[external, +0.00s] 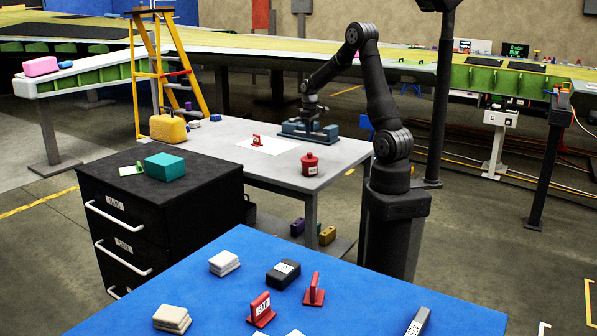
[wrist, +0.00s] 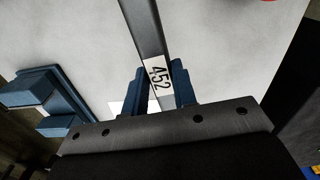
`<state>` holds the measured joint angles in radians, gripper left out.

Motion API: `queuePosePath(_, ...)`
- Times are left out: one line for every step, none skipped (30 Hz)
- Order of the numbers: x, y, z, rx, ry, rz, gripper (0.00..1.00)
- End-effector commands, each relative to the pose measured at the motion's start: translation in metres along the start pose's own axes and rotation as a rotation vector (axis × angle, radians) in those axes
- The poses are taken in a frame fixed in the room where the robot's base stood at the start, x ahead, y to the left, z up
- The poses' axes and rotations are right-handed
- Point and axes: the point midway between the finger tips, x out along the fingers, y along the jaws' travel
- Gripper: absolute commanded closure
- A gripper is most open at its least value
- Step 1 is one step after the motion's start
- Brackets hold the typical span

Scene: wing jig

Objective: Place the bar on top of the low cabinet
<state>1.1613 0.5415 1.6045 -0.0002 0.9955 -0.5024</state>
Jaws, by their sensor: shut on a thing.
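A dark grey bar (wrist: 148,30) with a white "452" label lies between the two blue fingers of my gripper (wrist: 160,80) in the wrist view. My gripper is shut on it. In the external view my gripper (external: 310,112) is low over the far part of the grey table; the bar is hard to make out there, and I cannot tell whether it touches the tabletop. The low cabinet (external: 207,172) is black, with white drawer handles, and stands left of the grey table. A teal box and a small green-and-white card lie on its top.
The grey table (external: 290,175) also bears a red canister (external: 309,164), a red stand (external: 256,141) on white paper and a yellow case (external: 168,128). A blue block (wrist: 45,95) is left of my gripper. A blue table (external: 215,300) with several items is in front.

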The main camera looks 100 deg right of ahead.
Motion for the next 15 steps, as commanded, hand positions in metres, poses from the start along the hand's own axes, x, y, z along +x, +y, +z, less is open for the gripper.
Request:
queuePosePath(-0.001,-0.007,-0.006,-0.014,0.002,0.001,1.0)
queuePosePath(-0.001,-0.013,-0.01,-0.022,0.002,0.001,1.0)
queuePosePath(-0.002,-0.021,-0.016,-0.037,0.002,0.0,1.0)
queuePosePath(-0.002,-0.029,-0.021,-0.049,0.002,0.0,1.0)
queuePosePath(-0.003,-0.037,-0.027,-0.063,0.002,0.0,1.0)
queuePosePath(-0.004,-0.049,-0.035,-0.081,0.002,0.0,1.0)
queuePosePath(-0.004,-0.059,-0.041,-0.096,0.001,0.0,1.0)
queuePosePath(-0.005,-0.07,-0.047,-0.113,0.001,0.0,1.0)
queuePosePath(-0.005,-0.084,-0.055,-0.134,0.001,0.0,1.0)
queuePosePath(-0.006,-0.095,-0.06,-0.148,0.002,0.0,1.0)
queuePosePath(-0.007,-0.106,-0.066,-0.163,0.002,0.0,1.0)
queuePosePath(-0.008,-0.121,-0.072,-0.184,0.002,0.0,1.0)
queuePosePath(-0.009,-0.132,-0.076,-0.2,0.001,0.0,1.0)
queuePosePath(-0.01,-0.144,-0.081,-0.215,0.002,0.0,1.0)
queuePosePath(-0.011,-0.159,-0.086,-0.235,0.002,0.0,1.0)
